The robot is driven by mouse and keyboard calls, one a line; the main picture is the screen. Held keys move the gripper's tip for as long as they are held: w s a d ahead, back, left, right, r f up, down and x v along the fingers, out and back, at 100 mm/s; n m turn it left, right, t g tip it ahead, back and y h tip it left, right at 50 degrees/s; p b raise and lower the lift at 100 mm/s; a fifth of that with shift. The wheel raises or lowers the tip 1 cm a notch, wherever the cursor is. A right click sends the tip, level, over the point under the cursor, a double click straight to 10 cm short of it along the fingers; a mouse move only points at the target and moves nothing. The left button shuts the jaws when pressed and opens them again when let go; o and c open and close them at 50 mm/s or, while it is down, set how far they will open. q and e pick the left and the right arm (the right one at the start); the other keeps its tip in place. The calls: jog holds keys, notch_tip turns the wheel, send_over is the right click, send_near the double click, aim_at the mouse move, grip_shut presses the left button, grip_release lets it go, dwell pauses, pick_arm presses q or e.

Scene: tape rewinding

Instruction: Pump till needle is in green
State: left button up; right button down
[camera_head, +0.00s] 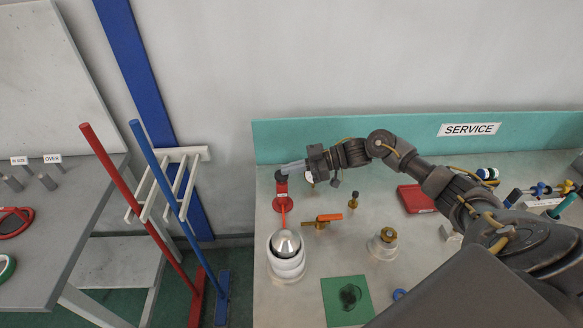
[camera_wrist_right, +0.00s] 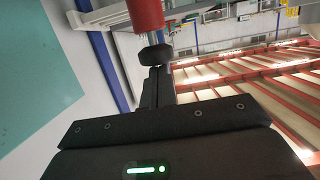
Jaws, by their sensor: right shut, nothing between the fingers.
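A red hand pump (camera_head: 280,200) with a black knob (camera_head: 280,176) stands at the left end of the bench. In the right wrist view its red body (camera_wrist_right: 145,13), a short metal rod and the black knob (camera_wrist_right: 155,53) show close up. My right gripper (camera_head: 285,169) is shut and empty, its fingertips (camera_wrist_right: 157,72) right at the knob; I cannot tell whether they touch it. A small round pale thing (camera_head: 309,178), perhaps the gauge, sits beneath my right wrist; no needle or green band can be read. My left gripper is not in view.
A white vessel with a metal dome (camera_head: 287,245) stands in front of the pump. An orange-handled valve (camera_head: 328,217), a small brass fitting (camera_head: 353,200), a red box (camera_head: 415,198) and a green mat (camera_head: 346,300) are on the bench (camera_head: 265,310). Red and blue poles stand left.

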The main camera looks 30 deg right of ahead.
notch_tip(320, 180, up, 5)
jog(key=p, duration=0.5)
jog(key=f+b+v, duration=0.1)
jog(key=b+v, duration=0.4)
jog(key=v, duration=0.4)
jog(key=shift+s+d+b, duration=0.25)
jog(key=shift+d+b, duration=0.1)
jog(key=shift+d, duration=0.15)
jog(key=shift+r, duration=0.1)
jog(key=r+b, duration=0.4)
jog(key=shift+w+r, duration=0.2)
jog(key=shift+r, duration=0.05)
jog(key=shift+a, duration=0.1)
